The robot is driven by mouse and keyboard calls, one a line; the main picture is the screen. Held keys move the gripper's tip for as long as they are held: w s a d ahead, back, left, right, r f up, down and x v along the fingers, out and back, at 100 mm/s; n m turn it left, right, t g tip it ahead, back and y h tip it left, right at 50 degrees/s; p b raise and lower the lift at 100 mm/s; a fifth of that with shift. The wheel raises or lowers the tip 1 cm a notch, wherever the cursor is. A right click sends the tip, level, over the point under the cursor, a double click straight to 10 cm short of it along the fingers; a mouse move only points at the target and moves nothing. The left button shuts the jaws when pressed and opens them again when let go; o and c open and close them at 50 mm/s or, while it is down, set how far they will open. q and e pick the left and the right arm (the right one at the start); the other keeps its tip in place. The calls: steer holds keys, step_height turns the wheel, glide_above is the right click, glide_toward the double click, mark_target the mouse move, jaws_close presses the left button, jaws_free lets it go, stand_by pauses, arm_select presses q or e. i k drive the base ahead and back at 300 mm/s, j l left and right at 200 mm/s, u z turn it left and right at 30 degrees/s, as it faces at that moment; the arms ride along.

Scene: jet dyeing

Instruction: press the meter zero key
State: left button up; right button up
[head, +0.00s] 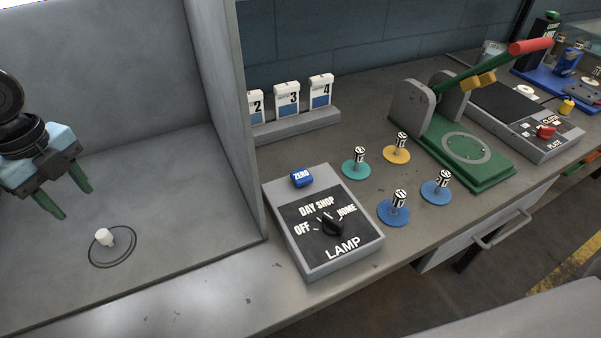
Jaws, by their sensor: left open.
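My left gripper (76,205) is at the far left, inside the grey booth. Its green fingers are apart and empty, pointing down and to the right. It is well to the left of the ZERO key, with the booth's side wall between them. My right gripper is not in view.
The booth's side wall (229,100) stands just left of the lamp box. A white knob (104,237) is on the booth floor below the gripper. Teal, yellow and blue discs with upright handles, including a teal one (356,169), stand right of the box. A green lever press (485,172) is farther right.

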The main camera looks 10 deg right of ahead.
mark_target(302, 178)
steer(key=k+l, duration=0.15)
steer(key=k, duration=0.35)
steer(key=k+l, duration=0.2)
steer(key=k, duration=0.25)
